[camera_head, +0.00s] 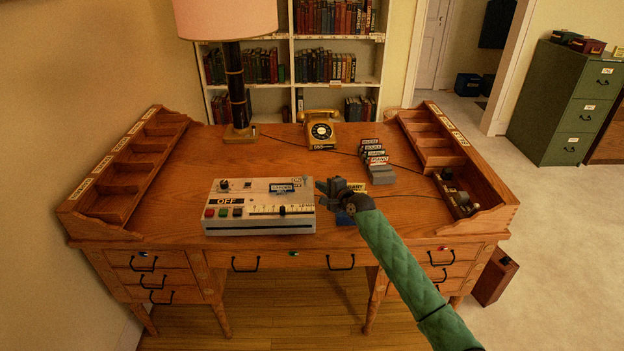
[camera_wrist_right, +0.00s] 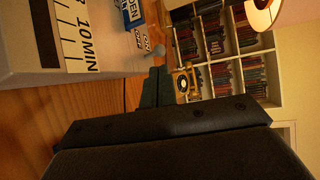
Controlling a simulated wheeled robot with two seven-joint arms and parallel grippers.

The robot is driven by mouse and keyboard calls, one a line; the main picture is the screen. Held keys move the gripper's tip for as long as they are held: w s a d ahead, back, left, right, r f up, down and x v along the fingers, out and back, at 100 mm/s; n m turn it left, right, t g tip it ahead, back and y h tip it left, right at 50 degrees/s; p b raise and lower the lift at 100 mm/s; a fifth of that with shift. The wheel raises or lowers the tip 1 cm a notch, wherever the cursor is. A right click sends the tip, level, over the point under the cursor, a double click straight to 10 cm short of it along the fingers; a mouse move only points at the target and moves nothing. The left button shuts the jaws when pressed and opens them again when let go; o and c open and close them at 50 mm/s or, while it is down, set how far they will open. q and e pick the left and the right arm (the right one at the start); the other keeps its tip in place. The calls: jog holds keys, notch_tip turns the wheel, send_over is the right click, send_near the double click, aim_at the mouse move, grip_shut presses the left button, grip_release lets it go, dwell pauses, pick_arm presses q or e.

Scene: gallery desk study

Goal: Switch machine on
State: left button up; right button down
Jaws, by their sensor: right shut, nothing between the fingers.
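The machine (camera_head: 258,222) is a pale box on the desk, with coloured buttons, a slider scale and a display reading OFF. In the right wrist view its corner (camera_wrist_right: 95,66) fills the upper left, with a small ON/OFF label (camera_wrist_right: 145,42) near the edge. My right gripper (camera_head: 322,190) is shut and empty at the machine's right end. In the right wrist view its closed fingertips (camera_wrist_right: 157,78) are close to the ON/OFF label. I cannot tell whether they touch the machine. My left gripper is not in view.
The wooden desk (camera_head: 200,165) has raised compartments on both sides. A lamp (camera_head: 237,95) and a gold telephone (camera_head: 321,130) stand at the back. Labelled stacked items (camera_head: 375,158) are right of centre, and a blue item lies partly behind my right gripper.

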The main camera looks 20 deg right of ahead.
aim_at(305, 180)
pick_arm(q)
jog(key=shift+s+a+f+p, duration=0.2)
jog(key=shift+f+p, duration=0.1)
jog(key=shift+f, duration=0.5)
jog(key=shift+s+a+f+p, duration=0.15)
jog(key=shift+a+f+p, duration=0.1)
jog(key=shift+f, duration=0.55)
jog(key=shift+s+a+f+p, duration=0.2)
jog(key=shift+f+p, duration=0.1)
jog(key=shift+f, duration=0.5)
pick_arm(e)
jog(key=shift+x, duration=2.9)
